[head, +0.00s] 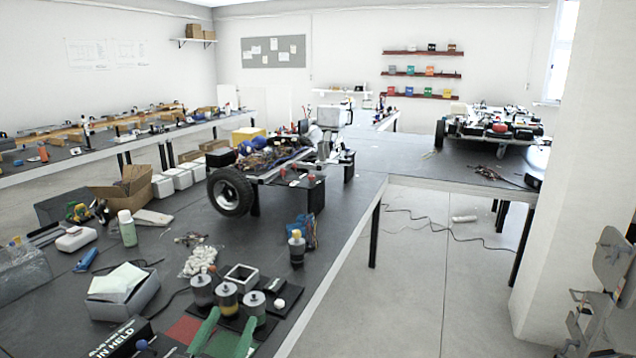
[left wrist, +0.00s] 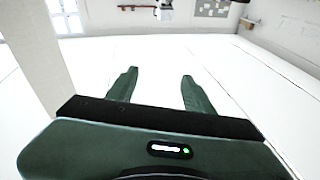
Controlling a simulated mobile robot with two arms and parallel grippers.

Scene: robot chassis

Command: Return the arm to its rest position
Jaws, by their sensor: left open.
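My left gripper (head: 231,317) shows as two green fingers at the bottom of the head view, in front of the dark workbench's near end. The fingers are apart with nothing between them. In the left wrist view the same two fingers (left wrist: 158,75) are spread and empty, against a pale, bare expanse. The rest of my left arm is cut off by the lower edge of the head view. I do not see my right gripper.
Close to the fingers stand several capped jars (head: 227,299), a small open square box (head: 241,277) and a black sign box (head: 121,338). A grey tray (head: 124,306) lies left. A wheeled chassis (head: 270,160) stands farther back. Open floor (head: 420,290) lies right of the bench.

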